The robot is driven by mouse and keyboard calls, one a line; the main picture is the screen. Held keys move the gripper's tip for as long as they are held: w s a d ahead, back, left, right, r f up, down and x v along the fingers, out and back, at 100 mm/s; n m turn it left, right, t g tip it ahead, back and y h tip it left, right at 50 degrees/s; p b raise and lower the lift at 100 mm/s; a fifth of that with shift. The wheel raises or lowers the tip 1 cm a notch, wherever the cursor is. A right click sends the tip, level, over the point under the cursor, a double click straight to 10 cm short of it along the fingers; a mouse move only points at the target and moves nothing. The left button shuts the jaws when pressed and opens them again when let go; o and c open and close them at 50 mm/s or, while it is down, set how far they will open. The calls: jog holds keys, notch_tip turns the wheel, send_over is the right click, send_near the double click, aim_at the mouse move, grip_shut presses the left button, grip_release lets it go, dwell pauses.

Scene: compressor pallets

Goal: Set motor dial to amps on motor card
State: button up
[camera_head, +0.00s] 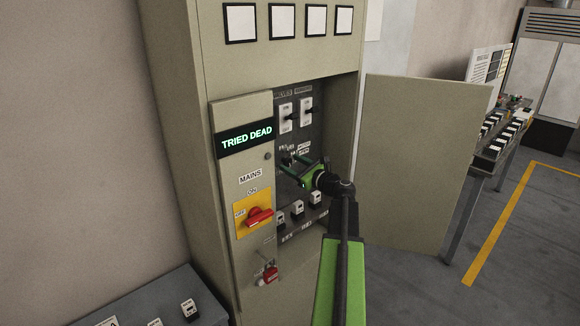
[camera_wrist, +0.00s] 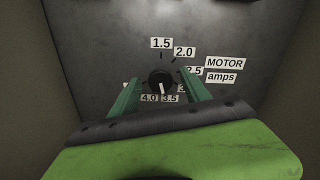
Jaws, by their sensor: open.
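The motor dial (camera_wrist: 160,78) is a round black knob on the grey panel (camera_wrist: 100,40), beside a "MOTOR amps" label (camera_wrist: 225,70). Number labels ring it, including 1.5, 2.0, 2.5, 3.5 and 4.0; one at lower right is partly hidden. Its white pointer line points down, close to the 3.5 label (camera_wrist: 169,98). My gripper (camera_wrist: 160,92) is open, with one green finger on each side of the dial; contact cannot be told. In the head view my gripper (camera_head: 292,166) reaches into the open cabinet. I cannot make out a readable motor card.
The cabinet door (camera_head: 420,165) stands open at right. At left are a "TRIED DEAD" display (camera_head: 246,136), a red mains switch (camera_head: 259,217) and a red padlock (camera_head: 270,274). Switches (camera_head: 286,116) sit above my gripper, with small devices (camera_head: 298,208) below. A bench (camera_head: 490,155) stands behind the door.

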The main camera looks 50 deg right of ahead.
jog(key=shift+w, duration=0.15)
grip_shut()
jog(key=shift+a+f, duration=0.1)
jog(key=shift+a, duration=0.1)
jog(key=shift+d, duration=0.1)
jog(key=shift+d+r, duration=0.1)
jog(key=shift+r, duration=0.15)
dwell(1.4)
grip_release()
jog(key=shift+w+f, duration=0.1)
